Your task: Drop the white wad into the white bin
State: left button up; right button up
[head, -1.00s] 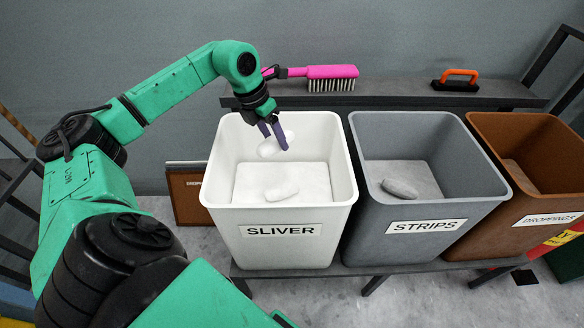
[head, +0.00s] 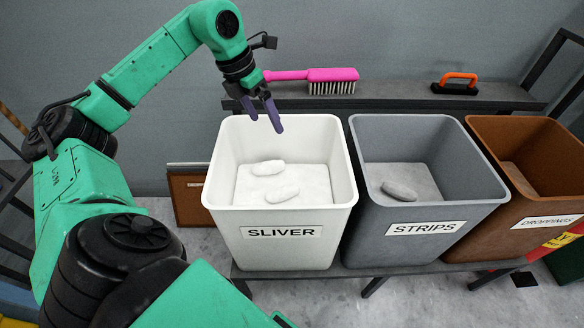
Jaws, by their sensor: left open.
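The white bin (head: 280,254), labelled SLIVER, stands in the middle of the head view. Two white wads lie on its pale floor: one farther back (head: 267,168) and one nearer the front (head: 283,192). My left gripper (head: 264,116) is open and empty above the back part of the white bin, with its purple fingers apart and pointing down. It touches neither wad. My right gripper is not in view.
The grey STRIPS bin (head: 432,240), holding a grey wad (head: 399,190), stands just right of the white bin. A brown DROPPINGS bin (head: 505,235) is beyond it. On the shelf behind lie a pink brush (head: 332,75) and an orange-handled tool (head: 457,82).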

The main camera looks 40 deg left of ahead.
pick_arm(q)
jog(key=p+v, duration=0.1)
jog(key=v, duration=0.5)
jog(key=shift+r, duration=0.25)
jog(key=shift+s, duration=0.1)
